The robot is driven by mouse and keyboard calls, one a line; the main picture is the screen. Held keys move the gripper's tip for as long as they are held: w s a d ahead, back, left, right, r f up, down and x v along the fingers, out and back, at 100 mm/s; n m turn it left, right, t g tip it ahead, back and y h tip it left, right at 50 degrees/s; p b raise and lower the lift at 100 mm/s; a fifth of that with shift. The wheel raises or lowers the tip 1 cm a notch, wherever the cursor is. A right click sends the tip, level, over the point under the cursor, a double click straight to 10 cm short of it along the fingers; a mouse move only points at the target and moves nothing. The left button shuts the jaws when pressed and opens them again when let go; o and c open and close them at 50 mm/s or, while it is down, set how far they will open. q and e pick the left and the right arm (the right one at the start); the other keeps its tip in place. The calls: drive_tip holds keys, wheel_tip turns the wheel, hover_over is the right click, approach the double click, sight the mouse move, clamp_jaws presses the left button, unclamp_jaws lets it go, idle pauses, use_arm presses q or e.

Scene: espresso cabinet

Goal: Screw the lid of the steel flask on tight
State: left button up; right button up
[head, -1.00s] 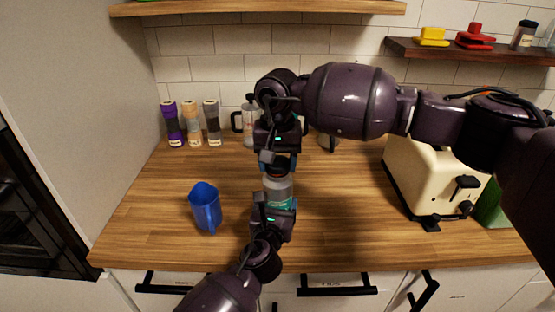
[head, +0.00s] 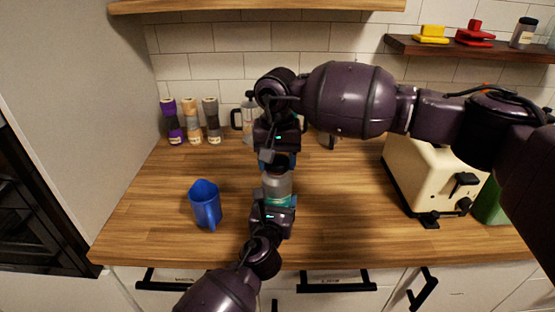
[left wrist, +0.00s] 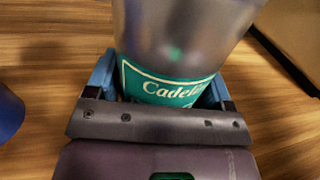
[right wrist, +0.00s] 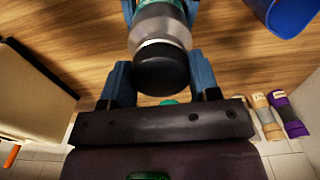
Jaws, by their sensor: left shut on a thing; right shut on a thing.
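The steel flask (head: 277,186) stands upright above the counter in the head view, with a green label (left wrist: 165,88) that shows in the left wrist view. My left gripper (head: 277,204) is shut on its lower body, one finger on each side. The black lid (right wrist: 160,70) sits on top of the flask's neck in the right wrist view. My right gripper (right wrist: 160,85) comes from above and is shut on the lid, its blue fingers on either side. In the head view the right gripper (head: 278,160) mostly hides the lid. How tight the lid sits cannot be told.
A blue jug (head: 205,205) stands on the wooden counter (head: 340,225) to the left. A cream toaster (head: 425,175) stands to the right. Several jars (head: 192,122) and a glass press (head: 247,116) stand at the back. The counter around the flask is clear.

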use_arm(q)
drive_tip(key=shift+d, duration=0.1)
use_arm(e)
drive_tip(key=shift+f, duration=0.35)
drive_tip(key=shift+r, duration=0.3)
drive_tip(key=shift+r, duration=0.5)
idle(0.3)
drive_tip(key=shift+f, duration=0.5)
idle(0.5)
use_arm(q)
drive_tip(key=shift+s+d+r, duration=0.1)
use_arm(e)
drive_tip(key=shift+f, duration=0.6)
drive_tip(key=shift+r, duration=0.45)
use_arm(q)
drive_tip(key=shift+a, duration=0.2)
use_arm(e)
drive_tip(key=shift+r, duration=0.6)
idle(0.8)
drive_tip(key=shift+f, duration=0.45)
idle(0.3)
